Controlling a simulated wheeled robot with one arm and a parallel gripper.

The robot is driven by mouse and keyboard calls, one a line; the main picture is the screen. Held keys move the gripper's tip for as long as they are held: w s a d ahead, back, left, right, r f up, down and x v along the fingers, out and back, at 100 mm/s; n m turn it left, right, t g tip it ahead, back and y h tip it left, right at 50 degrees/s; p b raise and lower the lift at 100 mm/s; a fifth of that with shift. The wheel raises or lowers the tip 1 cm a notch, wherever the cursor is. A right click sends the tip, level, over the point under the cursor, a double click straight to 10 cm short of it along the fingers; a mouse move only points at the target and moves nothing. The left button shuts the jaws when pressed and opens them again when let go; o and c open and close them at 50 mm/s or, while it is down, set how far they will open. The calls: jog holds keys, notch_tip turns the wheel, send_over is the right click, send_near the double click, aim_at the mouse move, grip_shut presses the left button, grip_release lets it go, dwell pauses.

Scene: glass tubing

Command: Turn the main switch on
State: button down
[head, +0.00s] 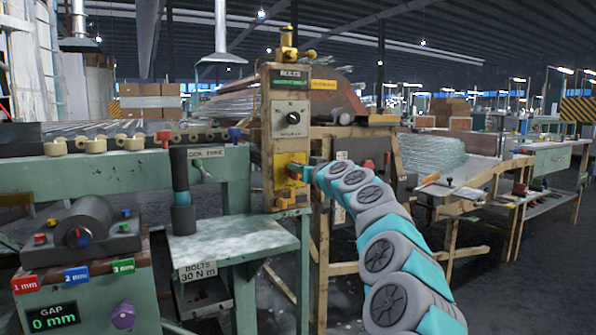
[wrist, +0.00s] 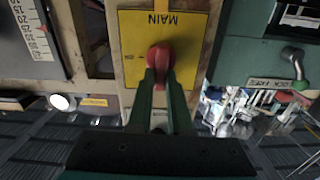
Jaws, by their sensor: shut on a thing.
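The main switch is a red handle (wrist: 160,55) on a yellow plate (wrist: 188,48) marked MAIN, which appears upside down in the wrist view. In the head view the yellow plate (head: 281,181) is low on the front of a tan post. My gripper (wrist: 160,80) is shut on the red handle, with one green finger on each side of it. In the head view my gripper (head: 300,173) reaches the plate from the right and covers part of it. The handle's on or off position cannot be read.
Above the plate is a grey panel with a black knob (head: 293,118). A green table (head: 235,242) with a dark upright tool (head: 182,190) stands left of the post. A control box with a GAP display (head: 53,316) is at the lower left. A wooden rack (head: 400,185) stands to the right.

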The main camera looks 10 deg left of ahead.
jog(key=shift+w+d+f+m+p, duration=0.2)
jog(key=shift+m+p, duration=0.25)
jog(key=shift+m, duration=2.4)
jog(key=shift+w+d+f+m+p, duration=0.1)
jog(key=shift+d+f+m+p, duration=0.25)
jog(key=shift+m, duration=2.55)
jog(key=shift+w+d+f+m+p, duration=0.2)
jog(key=shift+m+p, duration=0.35)
jog(key=shift+m, duration=2.3)
jog(key=shift+f, duration=0.15)
jog(key=c, duration=0.8)
grip_release()
jog(key=shift+c, duration=0.2)
jog(key=shift+s, duration=0.15)
jog(key=v, duration=0.7)
jog(key=shift+s+d+b, duration=0.2)
jog(key=shift+s+b, duration=0.05)
jog(key=shift+b, duration=0.2)
